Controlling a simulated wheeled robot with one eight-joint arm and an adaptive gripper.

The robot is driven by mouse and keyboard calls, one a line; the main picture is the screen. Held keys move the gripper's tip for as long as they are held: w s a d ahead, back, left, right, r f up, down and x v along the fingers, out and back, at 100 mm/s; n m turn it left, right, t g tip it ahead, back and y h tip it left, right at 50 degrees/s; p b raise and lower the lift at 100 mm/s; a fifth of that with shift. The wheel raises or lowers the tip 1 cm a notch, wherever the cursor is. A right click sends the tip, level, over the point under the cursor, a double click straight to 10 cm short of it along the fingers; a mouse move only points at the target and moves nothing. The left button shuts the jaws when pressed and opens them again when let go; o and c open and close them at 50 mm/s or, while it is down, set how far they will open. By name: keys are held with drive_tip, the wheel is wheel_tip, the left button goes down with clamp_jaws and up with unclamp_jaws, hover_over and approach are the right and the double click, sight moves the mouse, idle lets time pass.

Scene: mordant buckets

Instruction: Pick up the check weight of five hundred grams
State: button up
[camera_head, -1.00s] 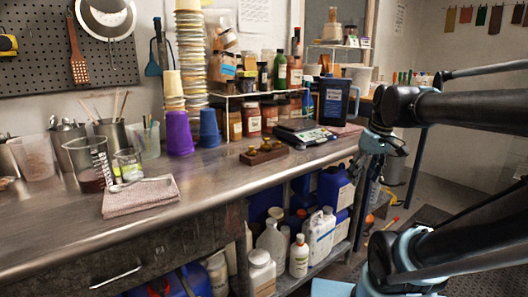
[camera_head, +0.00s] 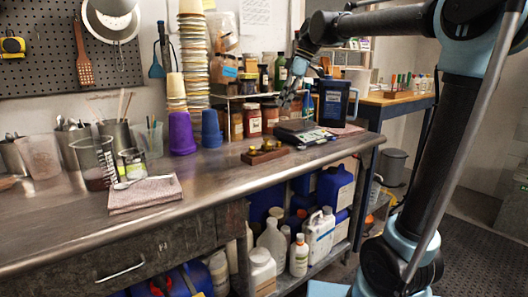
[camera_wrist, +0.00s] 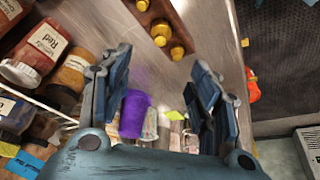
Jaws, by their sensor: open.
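Three brass check weights (camera_head: 265,147) stand in a row in a dark wooden block (camera_head: 264,157) on the steel bench. In the wrist view, the weights (camera_wrist: 160,34) show at the top in their block (camera_wrist: 179,32). No markings are readable, so I cannot tell which is the five hundred gram one. My gripper (camera_head: 291,97) is above the bench, in front of the jar shelf and above and to the right of the block. In the wrist view, my gripper (camera_wrist: 161,65) has its fingers wide apart with nothing between them.
Jars (camera_head: 252,120) line the shelf behind. Purple (camera_head: 181,133) and blue cups (camera_head: 210,128) stand to the left. The bench front before the block is clear.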

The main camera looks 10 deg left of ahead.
approach(267, 138)
drive_tip(key=x, duration=0.5)
drive_tip(key=shift+a+f, duration=0.2)
drive_tip(key=shift+a, duration=0.1)
drive_tip(key=shift+d+x, duration=0.15)
drive_tip(key=shift+x, duration=1.2)
drive_tip(key=shift+d+x, duration=0.1)
drive_tip(key=shift+x, duration=1.25)
drive_tip(key=shift+w, duration=0.1)
clamp_jaws()
